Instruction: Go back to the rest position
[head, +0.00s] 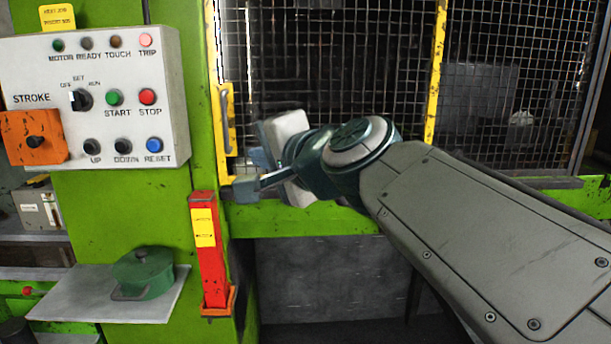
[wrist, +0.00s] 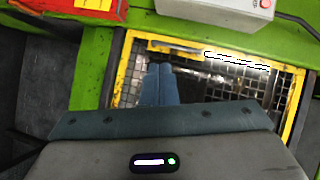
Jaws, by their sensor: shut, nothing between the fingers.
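My gripper (head: 246,186) is at the middle of the head view, in front of the green press frame and the yellow-edged mesh guard. My arm reaches in from the right of that view. In the wrist view my gripper's fingers (wrist: 158,72) lie close together with nothing between them, pointing toward the mesh guard (wrist: 215,75). The gripper appears apart from the control panel (head: 95,100) on its left.
A red post with a yellow label (head: 209,250) stands below and left of the gripper. A green lidded pot (head: 142,273) sits on a grey shelf (head: 95,302). The mesh guard (head: 350,75) stands behind my arm. A grey box (head: 40,206) is at far left.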

